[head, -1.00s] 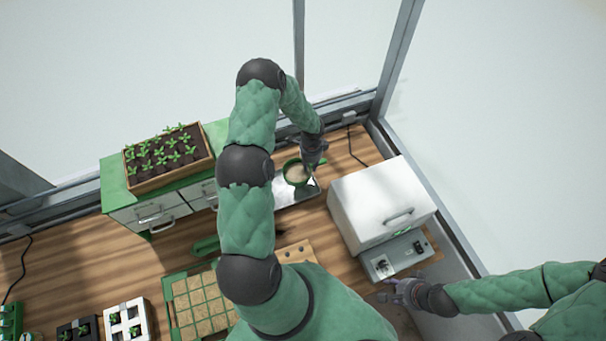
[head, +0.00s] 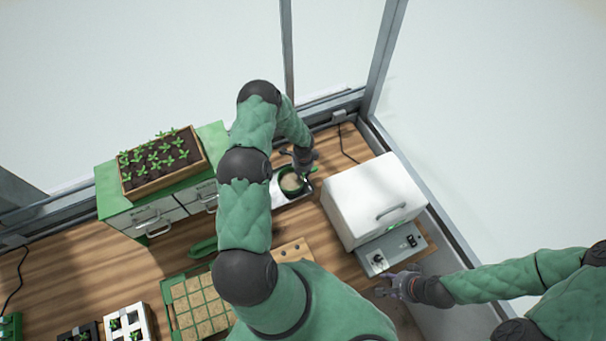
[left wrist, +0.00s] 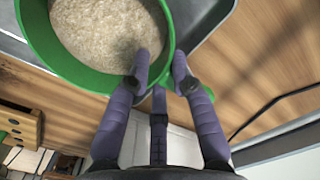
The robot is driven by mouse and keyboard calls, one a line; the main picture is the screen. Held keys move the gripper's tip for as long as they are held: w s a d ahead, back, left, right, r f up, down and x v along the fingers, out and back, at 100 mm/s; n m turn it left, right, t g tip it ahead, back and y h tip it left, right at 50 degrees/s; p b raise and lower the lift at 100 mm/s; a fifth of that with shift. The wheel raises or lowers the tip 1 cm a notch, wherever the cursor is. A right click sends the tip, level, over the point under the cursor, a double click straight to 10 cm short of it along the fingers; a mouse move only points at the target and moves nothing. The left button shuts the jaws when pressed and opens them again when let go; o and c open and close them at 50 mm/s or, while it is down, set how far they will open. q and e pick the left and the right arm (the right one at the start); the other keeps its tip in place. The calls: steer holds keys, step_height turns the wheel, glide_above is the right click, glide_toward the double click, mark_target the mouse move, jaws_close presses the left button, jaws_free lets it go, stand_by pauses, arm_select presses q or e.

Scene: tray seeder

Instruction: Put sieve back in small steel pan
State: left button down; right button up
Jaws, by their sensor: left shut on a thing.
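The green round sieve (head: 291,182) holds pale grainy material and looks about level. It also shows large at the top of the left wrist view (left wrist: 110,82). My left gripper (head: 303,167) is shut on the sieve at its near-rim handle side; the fingers (left wrist: 161,68) partly hide the grip. The small steel pan (head: 277,189) lies beneath the sieve and is mostly covered by it. Its edge shows beside the sieve in the left wrist view (left wrist: 212,18). I cannot tell whether the sieve touches the pan. My right gripper (head: 388,285) is open and empty at the lower right.
A white box-shaped device (head: 372,200) stands just right of the pan. A green cabinet with drawers (head: 152,224) bears a seedling box (head: 158,186) on the left. A green-framed cell tray (head: 178,325) and a holed wooden block (head: 292,250) lie nearer.

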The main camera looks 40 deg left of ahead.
arm_select(q)
steer(key=shift+s+d+f, duration=0.2)
steer(key=shift+s+f, duration=0.15)
steer(key=shift+f, duration=0.2)
steer(key=shift+s+d+f+b, duration=0.25)
steer(key=shift+f+b, duration=0.2)
steer(key=shift+b, duration=0.5)
steer(key=c, duration=1.4)
jaws_free()
steer(key=shift+s, duration=0.1)
steer(key=shift+o, duration=0.2)
steer(key=shift+a, duration=0.2)
steer(key=shift+w+a+f, duration=0.2)
steer(key=shift+w+f, duration=0.15)
steer(key=shift+w, duration=0.2)
steer(key=shift+s+d+r, duration=0.1)
steer(key=shift+r, duration=0.1)
